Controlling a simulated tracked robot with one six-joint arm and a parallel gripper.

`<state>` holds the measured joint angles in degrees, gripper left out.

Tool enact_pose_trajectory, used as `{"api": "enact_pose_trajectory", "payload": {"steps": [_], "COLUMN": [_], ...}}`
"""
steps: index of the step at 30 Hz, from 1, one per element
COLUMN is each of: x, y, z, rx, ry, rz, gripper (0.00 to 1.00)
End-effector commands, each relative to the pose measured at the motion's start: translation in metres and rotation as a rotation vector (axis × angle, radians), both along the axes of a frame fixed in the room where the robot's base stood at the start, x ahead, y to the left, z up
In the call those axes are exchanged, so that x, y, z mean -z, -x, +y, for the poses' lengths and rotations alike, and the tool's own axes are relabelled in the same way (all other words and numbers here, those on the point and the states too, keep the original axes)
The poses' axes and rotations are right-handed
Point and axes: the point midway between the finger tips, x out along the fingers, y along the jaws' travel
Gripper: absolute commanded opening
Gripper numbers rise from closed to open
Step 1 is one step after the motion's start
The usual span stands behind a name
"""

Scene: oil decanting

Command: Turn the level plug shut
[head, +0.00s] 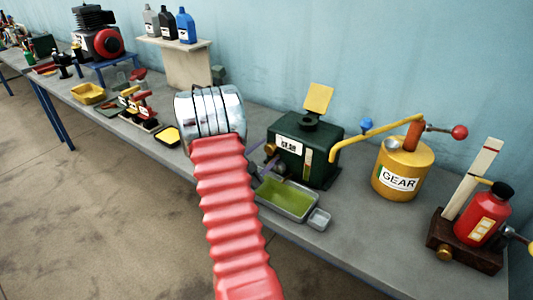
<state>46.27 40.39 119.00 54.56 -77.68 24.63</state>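A dark green gearbox (305,150) with a white label and an upright sight strip stands on the grey bench, right of my arm. Small round brass fittings (270,151) show on its left side; I cannot tell for sure which is the level plug. Two thin purple fingers of my gripper (262,157) reach to this side, one above the other, beside the brass fittings. My red ribbed arm hides the rest of the gripper. I cannot tell whether the fingers touch a fitting or grip it.
A tray of yellow-green oil (288,196) lies below the gearbox, with a small clear dish (319,219) beside it. A yellow GEAR can (403,172) with a pump and a red bottle (480,220) stand to the right. A shelf (178,60) with bottles stands behind.

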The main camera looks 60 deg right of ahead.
Motion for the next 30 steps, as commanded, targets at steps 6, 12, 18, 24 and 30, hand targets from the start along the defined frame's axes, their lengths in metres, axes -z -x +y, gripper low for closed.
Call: {"api": "enact_pose_trajectory", "payload": {"steps": [6, 12, 18, 24, 30], "x": [0.0001, 0.0003, 0.0008, 0.0009, 0.0013], "y": [0.0002, 0.0005, 0.0007, 0.001, 0.0014], "z": [0.0001, 0.0002, -0.0029, 0.0001, 0.001], "rx": [0.0, 0.001, 0.002, 0.001, 0.002], "ry": [0.0, -0.001, -0.001, -0.003, -0.013], "rz": [0.0, 0.0, 0.001, 0.013, 0.07], "gripper": [0.39, 0.25, 0.14, 0.14, 0.14]}}
